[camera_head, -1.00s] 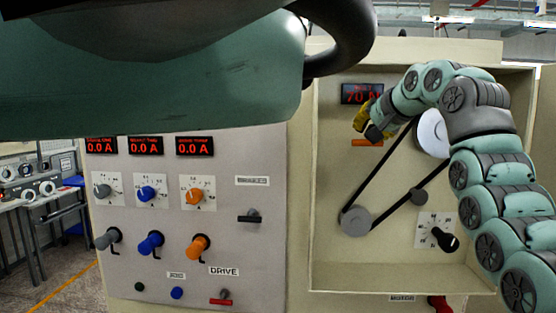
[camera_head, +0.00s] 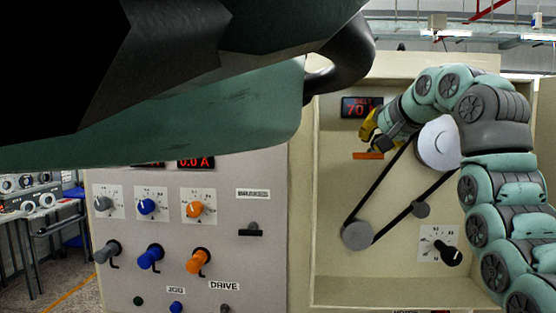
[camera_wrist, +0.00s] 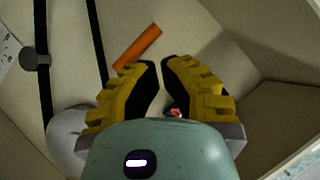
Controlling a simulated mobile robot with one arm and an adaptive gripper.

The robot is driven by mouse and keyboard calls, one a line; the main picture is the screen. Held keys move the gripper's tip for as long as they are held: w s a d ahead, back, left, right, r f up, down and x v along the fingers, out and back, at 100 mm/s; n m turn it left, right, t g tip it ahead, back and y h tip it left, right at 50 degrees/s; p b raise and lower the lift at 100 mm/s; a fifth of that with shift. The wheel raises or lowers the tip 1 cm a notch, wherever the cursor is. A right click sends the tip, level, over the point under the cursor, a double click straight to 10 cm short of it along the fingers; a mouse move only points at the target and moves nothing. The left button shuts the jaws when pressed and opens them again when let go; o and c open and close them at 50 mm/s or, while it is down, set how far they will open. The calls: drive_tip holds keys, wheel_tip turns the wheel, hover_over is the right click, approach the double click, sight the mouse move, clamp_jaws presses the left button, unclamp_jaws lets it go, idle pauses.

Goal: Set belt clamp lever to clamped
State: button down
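An orange bar (camera_head: 368,156) lies nearly level on the back wall of the recessed bay, below a red-digit display (camera_head: 361,107). It looks like the belt clamp lever, but I see no label for it. It also shows in the wrist view (camera_wrist: 138,47), slanted, just beyond the left fingertip. My gripper (camera_head: 371,137) has yellow fingers and is beside and above the bar, partly covering the display. In the wrist view my gripper (camera_wrist: 159,64) has its fingertips close together with a narrow gap. A small red spot (camera_wrist: 176,112) shows between the fingers. I see no contact with the bar.
A black belt (camera_head: 376,191) runs around a large upper pulley (camera_head: 438,145), a lower pulley (camera_head: 357,235) and a small roller (camera_head: 421,210). A black dial knob (camera_head: 447,252) is at lower right. The left panel (camera_head: 270,265) carries several coloured knobs. Bay walls bound the space.

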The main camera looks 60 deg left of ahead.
drive_tip(key=v, duration=0.9)
drive_tip(key=shift+w, duration=0.25)
drive_tip(key=shift+r, duration=0.2)
